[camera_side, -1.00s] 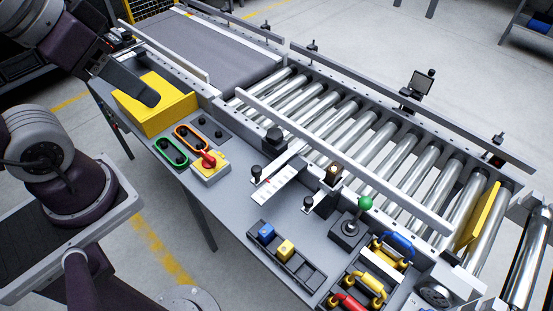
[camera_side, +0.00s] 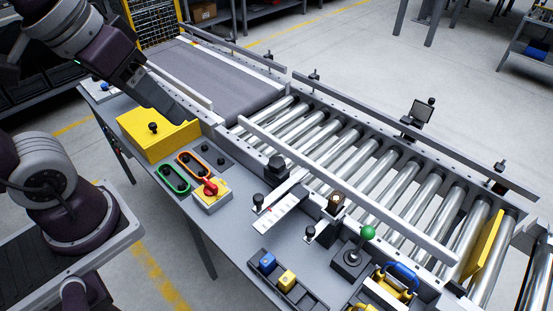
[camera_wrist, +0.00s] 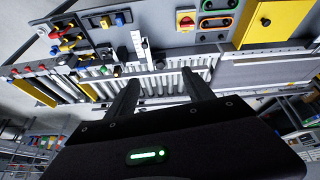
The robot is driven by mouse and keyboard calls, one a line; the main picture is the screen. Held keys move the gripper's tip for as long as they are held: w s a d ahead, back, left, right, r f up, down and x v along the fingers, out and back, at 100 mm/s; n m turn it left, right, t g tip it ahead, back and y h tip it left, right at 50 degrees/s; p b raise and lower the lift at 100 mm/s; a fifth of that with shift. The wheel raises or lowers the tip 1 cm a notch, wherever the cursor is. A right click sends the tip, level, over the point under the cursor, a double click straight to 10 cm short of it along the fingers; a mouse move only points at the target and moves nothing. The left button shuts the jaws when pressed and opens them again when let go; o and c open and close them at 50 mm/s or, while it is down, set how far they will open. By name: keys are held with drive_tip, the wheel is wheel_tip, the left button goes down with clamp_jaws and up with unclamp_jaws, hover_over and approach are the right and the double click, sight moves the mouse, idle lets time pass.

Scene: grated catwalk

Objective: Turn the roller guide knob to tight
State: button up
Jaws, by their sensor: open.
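The roller guide is a long grey rail (camera_side: 340,190) along the near side of the rollers. A large black knob (camera_side: 276,165) sits on its slotted bracket, beside a white scale plate (camera_side: 278,210) with a red mark. Smaller black knobs stand nearby, one at the plate's near end (camera_side: 258,200) and one on another bracket (camera_side: 310,232). I cannot tell the knob's tight mark. My gripper (camera_side: 187,119) is above the right edge of the yellow box, well left of these knobs. In the wrist view its fingers (camera_wrist: 160,85) are apart and empty; the scale plate (camera_wrist: 137,42) shows beyond them.
The yellow box (camera_side: 155,135) has a black knob on top. The dark belt (camera_side: 225,80) lies behind.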

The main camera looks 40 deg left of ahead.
drive_tip(key=w+f+n+g, duration=0.2)
drive_tip(key=w+n, duration=0.2)
drive_tip(key=w, duration=0.6)
drive_tip(key=n+g, duration=0.3)
drive_tip(key=n, duration=0.5)
hover_over(277, 162)
wheel_tip(277, 162, down, 18)
drive_tip(key=shift+s+a+f, duration=0.1)
drive_tip(key=shift+f, duration=0.15)
wheel_tip(277, 162, down, 8)
drive_tip(key=shift+r, duration=0.1)
clamp_jaws()
